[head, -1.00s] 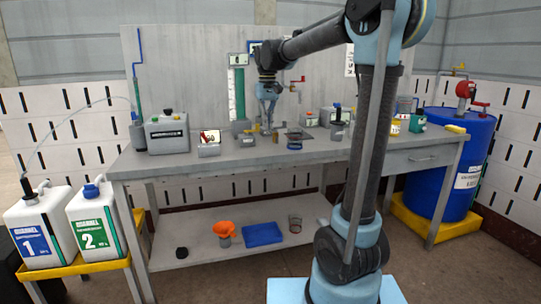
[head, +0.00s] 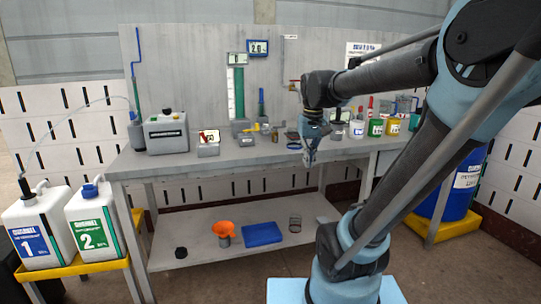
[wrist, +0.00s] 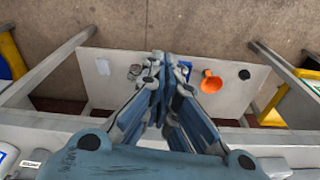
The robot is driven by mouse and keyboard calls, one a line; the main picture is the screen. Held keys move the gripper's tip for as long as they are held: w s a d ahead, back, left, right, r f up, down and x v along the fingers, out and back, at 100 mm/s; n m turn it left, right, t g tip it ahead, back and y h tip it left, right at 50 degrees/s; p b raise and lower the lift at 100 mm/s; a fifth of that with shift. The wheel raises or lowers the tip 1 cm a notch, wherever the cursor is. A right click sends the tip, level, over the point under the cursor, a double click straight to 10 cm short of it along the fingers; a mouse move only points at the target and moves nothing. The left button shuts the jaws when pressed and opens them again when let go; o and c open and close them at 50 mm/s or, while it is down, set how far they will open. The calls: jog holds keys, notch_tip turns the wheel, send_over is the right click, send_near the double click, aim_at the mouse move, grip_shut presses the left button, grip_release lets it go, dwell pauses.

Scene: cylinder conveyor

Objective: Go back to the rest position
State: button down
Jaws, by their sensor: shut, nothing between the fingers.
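My gripper (head: 309,160) hangs from my arm in the head view, pointing down in front of the workbench (head: 240,156) near its front edge. In the wrist view my gripper (wrist: 164,62) has its fingers together with nothing between them. Below it the wrist view shows the lower shelf (wrist: 110,92) and the floor.
An orange funnel (head: 224,229) and a blue tray (head: 262,234) lie on the lower shelf. A blue drum (head: 466,180) stands at right.

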jog(key=s+d+f, duration=0.3)
jog(key=s+f, duration=0.4)
jog(key=s+d+f+m+t, duration=0.1)
jog(key=s+d+f, duration=0.2)
jog(key=s+f, duration=0.4)
jog(key=shift+f, duration=0.8)
jog(key=shift+s, duration=0.1)
